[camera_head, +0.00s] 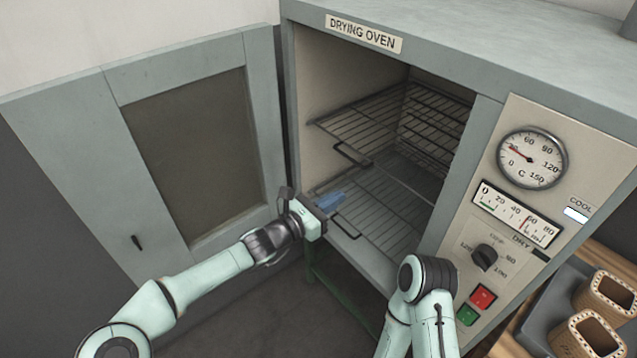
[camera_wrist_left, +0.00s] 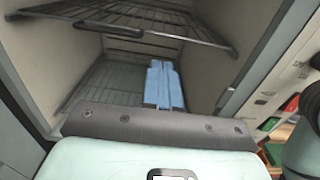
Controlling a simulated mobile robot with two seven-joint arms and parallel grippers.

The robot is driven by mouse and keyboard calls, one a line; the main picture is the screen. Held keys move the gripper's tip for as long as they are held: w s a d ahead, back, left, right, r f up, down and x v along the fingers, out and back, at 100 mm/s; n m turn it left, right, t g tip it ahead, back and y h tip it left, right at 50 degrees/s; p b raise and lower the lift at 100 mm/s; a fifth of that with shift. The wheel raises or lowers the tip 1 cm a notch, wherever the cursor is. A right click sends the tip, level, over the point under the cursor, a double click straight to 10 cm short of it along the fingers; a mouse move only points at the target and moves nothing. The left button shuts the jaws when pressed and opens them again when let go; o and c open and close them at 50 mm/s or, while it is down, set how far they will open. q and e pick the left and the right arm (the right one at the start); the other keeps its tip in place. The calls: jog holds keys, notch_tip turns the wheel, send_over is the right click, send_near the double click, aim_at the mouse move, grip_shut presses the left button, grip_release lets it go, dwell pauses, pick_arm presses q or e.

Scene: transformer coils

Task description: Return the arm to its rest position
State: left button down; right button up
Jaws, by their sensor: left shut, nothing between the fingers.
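My left arm (camera_head: 215,268) reaches in from the lower left to the drying oven's opening. My left gripper (camera_head: 338,198) has blue fingers, which are shut and empty. They are at the oven mouth, near the front edge of the lower rack (camera_head: 385,212); whether they touch it I cannot tell. In the left wrist view the gripper (camera_wrist_left: 163,84) points into the oven, with the lower rack (camera_wrist_left: 105,84) beyond it and the upper rack (camera_wrist_left: 160,22) above. Part of my right arm (camera_head: 428,290) shows in front of the oven; its gripper is out of view.
The oven door (camera_head: 75,130) stands wide open on the left. Both oven racks look empty, including the upper rack (camera_head: 370,130). The control panel (camera_head: 545,150) is right of the opening. Square hollow coils (camera_head: 588,335) stand on a grey tray (camera_head: 545,305) at the lower right.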

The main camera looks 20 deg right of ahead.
pick_arm(q)
jog(key=s+a+f+m+g+y, duration=0.1)
jog(key=s+a+f+m+y, duration=0.3)
jog(key=f, duration=0.6)
jog(key=s+a+f+m+g+y+p, duration=0.15)
jog(key=s+a+f, duration=0.35)
jog(key=f, duration=0.6)
jog(key=s+a+f+m+g+y+b, duration=0.1)
jog(key=s+a+f+m+g+y, duration=0.15)
jog(key=a+f, duration=0.55)
jog(key=s+a+f+m+g+y+p, duration=0.1)
jog(key=s+a+f+m+y, duration=0.35)
jog(key=s+a+f, duration=0.65)
jog(key=s+a+f+m, duration=0.1)
jog(key=s+a+m, duration=0.1)
jog(key=s, duration=0.4)
jog(key=s+a+f+m+g, duration=0.1)
jog(key=s+a+m, duration=0.2)
jog(key=s, duration=0.4)
jog(key=shift+s+a+y+p, duration=0.25)
jog(key=shift+a+y+p, duration=0.15)
jog(key=shift+a, duration=0.2)
pick_arm(e)
jog(key=shift+w+r, duration=0.3)
jog(key=shift+r, duration=0.35)
jog(key=shift+w+r, duration=0.3)
jog(key=shift+r, duration=0.3)
pick_arm(q)
jog(key=shift+m, duration=0.25)
